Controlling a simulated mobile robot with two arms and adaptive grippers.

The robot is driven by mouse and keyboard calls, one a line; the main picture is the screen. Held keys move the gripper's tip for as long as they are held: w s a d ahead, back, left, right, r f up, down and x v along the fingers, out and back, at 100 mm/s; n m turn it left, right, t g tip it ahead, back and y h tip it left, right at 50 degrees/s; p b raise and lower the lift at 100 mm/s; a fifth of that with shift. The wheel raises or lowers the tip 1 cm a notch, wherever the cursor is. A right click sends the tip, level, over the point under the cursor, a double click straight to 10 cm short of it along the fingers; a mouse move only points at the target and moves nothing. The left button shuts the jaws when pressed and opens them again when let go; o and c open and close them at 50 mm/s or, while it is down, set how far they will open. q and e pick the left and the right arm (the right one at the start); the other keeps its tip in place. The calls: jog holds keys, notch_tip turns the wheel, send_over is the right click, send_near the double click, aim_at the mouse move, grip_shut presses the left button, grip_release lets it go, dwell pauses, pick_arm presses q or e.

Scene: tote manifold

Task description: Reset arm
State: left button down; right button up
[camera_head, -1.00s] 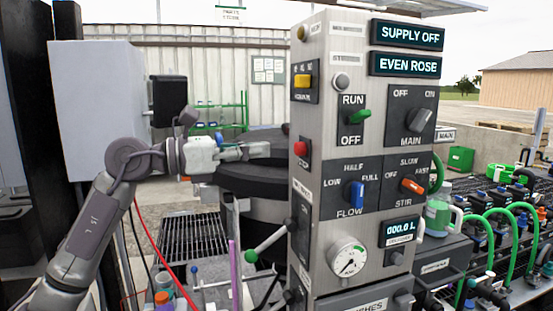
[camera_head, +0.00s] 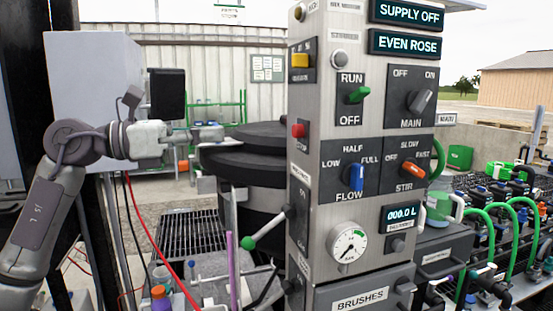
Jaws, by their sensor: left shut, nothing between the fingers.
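My left arm comes in from the left edge, and its gripper (camera_head: 212,133) points right, shut and empty. It is level with the upper part of a dark round tank (camera_head: 245,178), near the tank's left side. A steel control panel (camera_head: 330,190) stands right of the gripper, with a clear gap between them. My right gripper does not show.
A grey box (camera_head: 95,95) on a dark post stands behind my left arm. A lever with a green knob (camera_head: 248,243) sticks out left of the panel. A red cable (camera_head: 150,235) hangs below the arm. Green hoses (camera_head: 480,225) fill the right side.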

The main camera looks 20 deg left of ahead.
pick_arm(q)
jog(key=w+d+f+n+t+h, duration=0.25)
jog(key=d+f+n+t, duration=0.25)
jog(key=f+n+t, duration=0.7)
jog(key=s+a+f+n+g+y, duration=0.1)
jog(key=a+f+n+g+y, duration=0.15)
jog(key=f+n+y, duration=0.9)
jog(key=s+a+f+n+g+y, duration=0.2)
jog(key=a+f+n+y, duration=0.2)
jog(key=f+n+y, duration=0.7)
jog(key=s+d+f+n+g+h, duration=0.1)
jog(key=s+f+n+g+h, duration=0.15)
jog(key=s+f+n, duration=0.4)
jog(key=s+d+f+n+g+h, duration=0.15)
jog(key=s+f+g, duration=0.25)
jog(key=f, duration=0.5)
jog(key=s+d+f+n+g+h, duration=0.15)
jog(key=s+f+g, duration=0.25)
jog(key=s, duration=0.4)
jog(key=s+d+f+n+g, duration=0.1)
jog(key=s+d+f+g, duration=0.3)
jog(key=s, duration=0.5)
notch_tip(320, 180, down, 26)
jog(key=s+a, duration=0.1)
jog(key=s+a+f+g, duration=0.2)
jog(key=s+a+f, duration=0.1)
jog(key=s+f, duration=1.4)
